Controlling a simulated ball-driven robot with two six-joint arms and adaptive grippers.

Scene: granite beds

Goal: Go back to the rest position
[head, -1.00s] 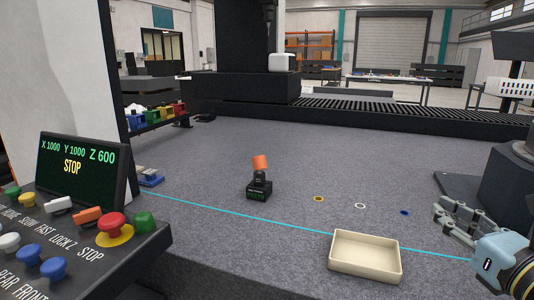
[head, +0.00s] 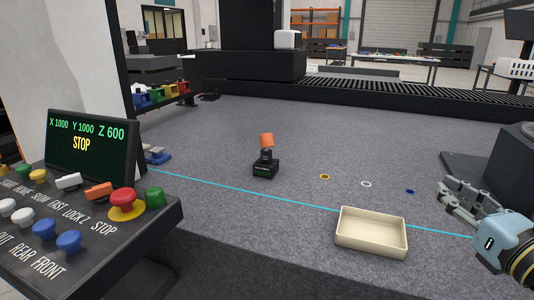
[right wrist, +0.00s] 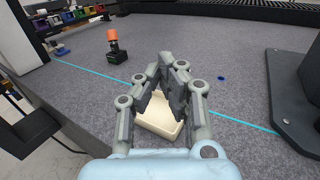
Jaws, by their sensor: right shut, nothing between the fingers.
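My right gripper (head: 462,200) is at the right of the head view, to the right of a cream tray and apart from it. In the right wrist view its fingers (right wrist: 170,66) come together at the tips with nothing between them. My left gripper is not in the head view.
The cream tray (head: 371,248) stands empty on the granite bed (head: 225,140), and shows behind my fingers (right wrist: 158,123). A small black device with an orange top (head: 266,160) stands mid-bed. Yellow, white and blue rings (head: 410,191) lie right. A control panel (head: 90,215) fills the left front.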

